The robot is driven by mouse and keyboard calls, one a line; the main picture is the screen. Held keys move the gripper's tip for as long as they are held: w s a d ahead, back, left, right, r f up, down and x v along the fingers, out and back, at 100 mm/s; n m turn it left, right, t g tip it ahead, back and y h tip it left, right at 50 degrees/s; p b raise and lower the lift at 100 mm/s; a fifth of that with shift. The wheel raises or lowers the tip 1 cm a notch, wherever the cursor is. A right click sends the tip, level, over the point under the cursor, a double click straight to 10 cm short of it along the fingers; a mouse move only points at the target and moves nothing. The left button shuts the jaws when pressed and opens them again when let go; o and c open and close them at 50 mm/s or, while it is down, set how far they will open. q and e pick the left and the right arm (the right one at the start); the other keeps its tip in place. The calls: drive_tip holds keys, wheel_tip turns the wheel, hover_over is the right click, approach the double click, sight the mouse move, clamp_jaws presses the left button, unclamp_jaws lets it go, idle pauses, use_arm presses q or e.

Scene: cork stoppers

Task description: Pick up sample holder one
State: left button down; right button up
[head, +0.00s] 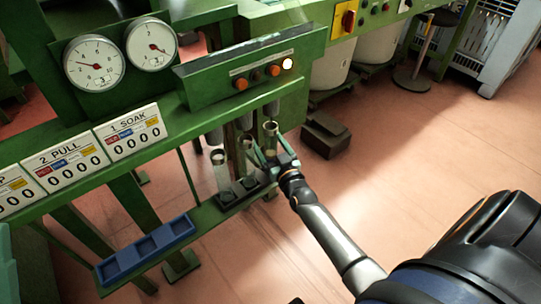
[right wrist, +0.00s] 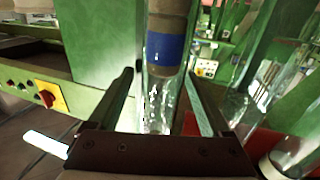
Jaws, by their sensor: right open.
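Several clear glass sample holders stand in a row under the green machine's panel in the head view. The rightmost holder (head: 270,131) is nearest my right gripper (head: 268,156); I see no number on it. In the right wrist view a glass holder with a blue band (right wrist: 165,50) and a grey-brown part above it stands upright between the two fingers of my right gripper (right wrist: 161,78). The fingers are open, with a gap visible on the right side. The middle holder (head: 245,150) and left holder (head: 221,174) stand to the left. My left gripper is not in view.
A blue tray with compartments (head: 146,250) lies on the green ledge at lower left. A dark brown block (head: 326,135) is on the floor.

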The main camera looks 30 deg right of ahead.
drive_tip(key=shift+w+d, duration=0.1)
drive_tip(key=shift+w, duration=0.5)
drive_tip(key=shift+c, duration=0.4)
clamp_jaws()
